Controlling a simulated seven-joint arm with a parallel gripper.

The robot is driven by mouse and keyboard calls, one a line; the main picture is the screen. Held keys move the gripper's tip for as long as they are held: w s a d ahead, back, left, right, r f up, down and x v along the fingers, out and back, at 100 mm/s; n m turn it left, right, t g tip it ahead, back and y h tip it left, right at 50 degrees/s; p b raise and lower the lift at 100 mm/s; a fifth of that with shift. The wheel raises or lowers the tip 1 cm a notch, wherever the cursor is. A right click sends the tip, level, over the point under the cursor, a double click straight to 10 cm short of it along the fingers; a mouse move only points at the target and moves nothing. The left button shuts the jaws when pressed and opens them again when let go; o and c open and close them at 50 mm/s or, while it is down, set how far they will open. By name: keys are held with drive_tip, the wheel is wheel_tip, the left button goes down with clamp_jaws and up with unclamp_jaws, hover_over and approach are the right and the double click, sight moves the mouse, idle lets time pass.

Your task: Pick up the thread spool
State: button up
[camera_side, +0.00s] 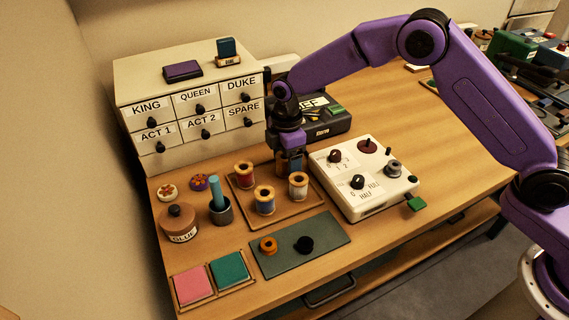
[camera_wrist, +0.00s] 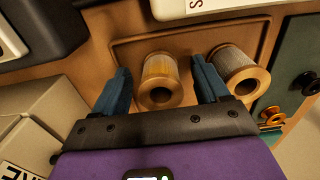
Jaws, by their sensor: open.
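My gripper (camera_side: 291,165) is open, pointing down over the back right of the brown spool tray (camera_side: 311,208). My gripper mostly hides this spool in the side view. A spool with pale grey thread (camera_wrist: 237,62) is just right of the right finger; it also stands at the tray's front right in the side view (camera_side: 298,187). A red spool (camera_side: 244,176) and a blue spool (camera_side: 264,203) stand further left.
A white control box (camera_side: 378,190) with knobs stands right of the tray, and a dark case (camera_side: 325,125) stands behind. Labelled drawers (camera_side: 190,110) stand back left. A cup (camera_side: 221,212) and glue pot (camera_side: 178,224) are left. A green mat (camera_side: 285,255) with two small bobbins lies in front.

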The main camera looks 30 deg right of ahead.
drive_tip(key=shift+f, duration=0.25)
drive_tip(key=c, duration=1.1)
drive_tip(key=shift+o, duration=0.2)
drive_tip(key=shift+r, duration=0.15)
drive_tip(key=shift+r, duration=0.55)
drive_tip(key=s+d+r, duration=0.6)
drive_tip(key=s+r, duration=0.5)
drive_tip(key=s, duration=0.1)
drive_tip(key=shift+s+d+r, duration=0.2)
drive_tip(key=shift+s+r, duration=0.05)
drive_tip(key=shift+r, duration=0.05)
